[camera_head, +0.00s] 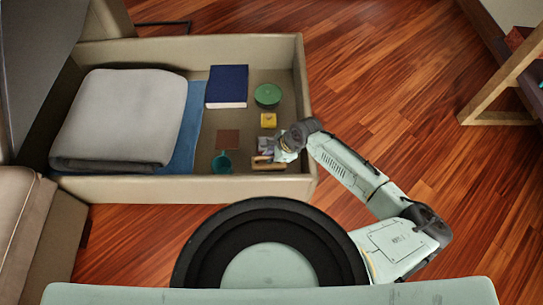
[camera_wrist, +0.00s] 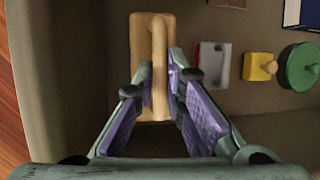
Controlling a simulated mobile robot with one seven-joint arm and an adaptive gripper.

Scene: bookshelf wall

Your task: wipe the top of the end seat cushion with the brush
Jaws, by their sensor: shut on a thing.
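The brush, a wooden block with an arched handle (camera_head: 262,166), lies at the near right of an open storage box (camera_head: 222,188). In the wrist view the brush (camera_wrist: 141,45) runs up from between my fingers. My gripper (camera_head: 284,155) reaches down into the box; in the wrist view (camera_wrist: 160,84) its two purple-padded fingers are shut on the brush's handle. The brush's underside is hidden. A beige-brown seat cushion (camera_head: 20,215) shows at the left edge, well apart from my gripper; part of it is cut off.
The box also holds a folded grey blanket (camera_head: 120,115), a navy book (camera_head: 227,84), a green round object (camera_head: 267,95), a yellow block (camera_head: 268,120), a brown square (camera_head: 228,139) and a teal cup (camera_head: 221,162). The box walls surround my gripper. Wooden floor (camera_head: 390,70) is clear at right.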

